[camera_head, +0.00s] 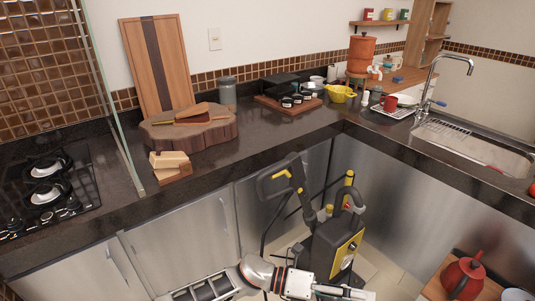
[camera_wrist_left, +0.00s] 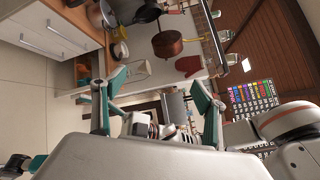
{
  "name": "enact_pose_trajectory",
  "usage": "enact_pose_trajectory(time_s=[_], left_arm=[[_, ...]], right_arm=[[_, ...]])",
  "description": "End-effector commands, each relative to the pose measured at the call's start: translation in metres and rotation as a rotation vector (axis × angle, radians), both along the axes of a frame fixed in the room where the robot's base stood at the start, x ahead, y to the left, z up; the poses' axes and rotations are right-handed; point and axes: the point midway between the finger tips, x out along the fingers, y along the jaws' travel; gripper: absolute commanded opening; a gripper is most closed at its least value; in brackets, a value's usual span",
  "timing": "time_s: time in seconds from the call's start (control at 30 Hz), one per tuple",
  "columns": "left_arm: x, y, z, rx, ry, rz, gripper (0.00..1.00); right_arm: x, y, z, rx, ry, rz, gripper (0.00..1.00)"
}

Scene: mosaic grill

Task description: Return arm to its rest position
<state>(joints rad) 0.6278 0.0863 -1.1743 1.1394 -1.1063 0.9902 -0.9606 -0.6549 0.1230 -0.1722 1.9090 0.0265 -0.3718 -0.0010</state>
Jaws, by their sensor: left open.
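My left arm comes in along the bottom edge of the head view, below the front of the counter. Its gripper (camera_head: 342,291) is low, partly cut off by the bottom edge. In the left wrist view the two teal-padded fingers of the left gripper (camera_wrist_left: 156,88) are spread wide apart, with nothing held between them. My right gripper does not show in either view.
A black and yellow machine (camera_head: 338,240) stands on the floor just beyond my left gripper. The dark counter (camera_head: 285,132) runs behind it, with a wooden slab (camera_head: 215,138). A red kettle (camera_head: 464,278) stands at lower right. A copper-coloured pot (camera_wrist_left: 167,43) shows in the wrist view.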

Motion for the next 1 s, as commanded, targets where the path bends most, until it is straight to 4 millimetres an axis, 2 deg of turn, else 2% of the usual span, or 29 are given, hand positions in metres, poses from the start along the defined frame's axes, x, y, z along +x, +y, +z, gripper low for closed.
enact_pose_trajectory(time_s=[0.07,0.13,0.27,0.37,0.47,0.57,0.67,0.8,0.9,1.0], left_arm=[[0.004,-0.002,0.014,-0.091,0.160,0.131,0.72],[0.016,0.004,0.023,-0.160,0.302,0.248,0.72],[0.043,0.033,0.025,-0.276,0.575,0.464,0.72],[0.062,0.070,0.012,-0.354,0.791,0.630,0.72],[0.075,0.117,-0.013,-0.424,1.008,0.796,0.72],[0.077,0.171,-0.046,-0.491,1.222,0.958,0.72],[0.065,0.230,-0.086,-0.554,1.430,1.119,0.72],[0.027,0.312,-0.140,-0.637,1.699,1.338,0.72],[-0.007,0.361,-0.170,-0.686,1.850,1.469,0.72],[-0.038,0.397,-0.189,-0.724,1.958,1.567,0.72]], right_arm=[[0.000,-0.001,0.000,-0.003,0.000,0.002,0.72],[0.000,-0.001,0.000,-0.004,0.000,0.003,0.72],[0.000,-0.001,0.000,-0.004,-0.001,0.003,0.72],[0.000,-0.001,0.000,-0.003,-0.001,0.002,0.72],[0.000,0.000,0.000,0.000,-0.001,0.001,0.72],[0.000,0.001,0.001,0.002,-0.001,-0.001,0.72],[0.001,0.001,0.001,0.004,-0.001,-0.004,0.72],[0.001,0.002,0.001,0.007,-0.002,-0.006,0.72],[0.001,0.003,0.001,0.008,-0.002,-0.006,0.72],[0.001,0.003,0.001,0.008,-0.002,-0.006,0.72]])
